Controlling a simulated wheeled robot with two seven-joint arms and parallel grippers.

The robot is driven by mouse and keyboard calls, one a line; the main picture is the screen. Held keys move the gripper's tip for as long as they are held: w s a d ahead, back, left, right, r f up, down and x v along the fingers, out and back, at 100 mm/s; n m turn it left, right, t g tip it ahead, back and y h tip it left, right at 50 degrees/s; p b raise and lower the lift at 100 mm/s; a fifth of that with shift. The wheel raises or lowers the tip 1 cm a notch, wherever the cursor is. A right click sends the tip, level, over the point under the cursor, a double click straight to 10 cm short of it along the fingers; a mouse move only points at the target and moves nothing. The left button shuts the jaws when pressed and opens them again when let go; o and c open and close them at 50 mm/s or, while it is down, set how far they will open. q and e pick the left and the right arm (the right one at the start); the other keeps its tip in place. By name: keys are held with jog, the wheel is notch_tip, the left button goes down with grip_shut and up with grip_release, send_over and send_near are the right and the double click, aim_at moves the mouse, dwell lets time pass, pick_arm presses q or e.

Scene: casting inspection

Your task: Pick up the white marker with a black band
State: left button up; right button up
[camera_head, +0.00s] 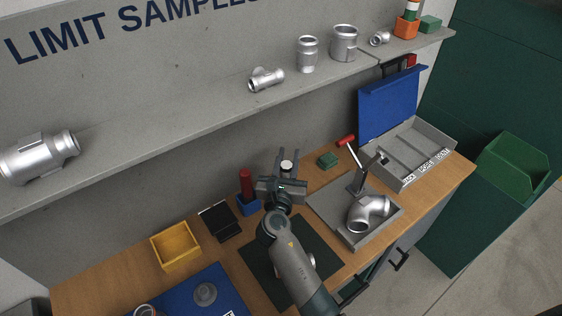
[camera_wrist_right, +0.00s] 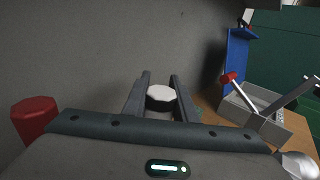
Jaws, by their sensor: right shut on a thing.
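The white marker with a black band (camera_head: 287,167) is between the two fingers of my right gripper (camera_head: 289,162), near the wall at the back of the bench. In the right wrist view, the marker's white end (camera_wrist_right: 160,92) faces the camera, with a dark band below it. My right gripper (camera_wrist_right: 160,88) is shut on it, one finger on each side. The marker's lower part is hidden, so I cannot tell whether it touches the bench. My left gripper is not in view.
A red-handled tool in a blue holder (camera_head: 249,204) stands just left of my gripper. A green block (camera_head: 328,160) lies to the right. Further right are a grey tray (camera_head: 393,221) with a metal elbow (camera_head: 368,213) and a divided box (camera_head: 443,146). A shelf (camera_head: 190,118) runs above.

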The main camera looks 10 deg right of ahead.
jog(key=s+d+r, duration=0.5)
jog(key=s+d, duration=0.1)
jog(key=shift+d+r, duration=0.3)
jog(key=shift+d, duration=0.1)
jog(key=shift+s+p, duration=0.1)
jog(key=shift+p, duration=0.2)
grip_shut()
dwell(0.3)
